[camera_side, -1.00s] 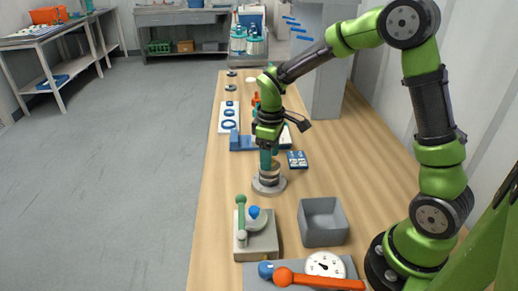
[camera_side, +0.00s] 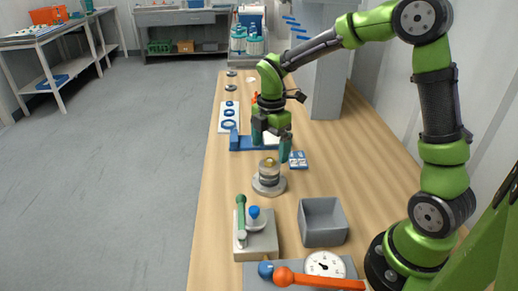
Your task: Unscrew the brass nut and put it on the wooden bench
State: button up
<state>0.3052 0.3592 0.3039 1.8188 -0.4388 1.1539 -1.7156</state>
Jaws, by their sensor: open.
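The brass nut (camera_side: 269,161) shows as a small gold shape on top of a short round grey vessel (camera_side: 268,180). The vessel stands upright on the wooden bench (camera_side: 365,175). I cannot tell how far the nut is screwed on.
A grey open bin (camera_side: 323,221) stands in front right of the vessel. A block with a green lever (camera_side: 241,220) is at front left. Blue rings (camera_side: 229,124) lie behind. The bench's right side is clear.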

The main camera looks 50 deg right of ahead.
aim_at(270, 159)
jog(key=shift+n, duration=0.6)
jog(key=m, duration=0.4)
jog(key=shift+m, duration=0.3)
jog(key=m, duration=0.7)
jog(key=shift+m, duration=0.3)
jog(key=shift+f+m, duration=0.15)
jog(key=shift+m, duration=0.55)
jog(key=shift+f, duration=1.55)
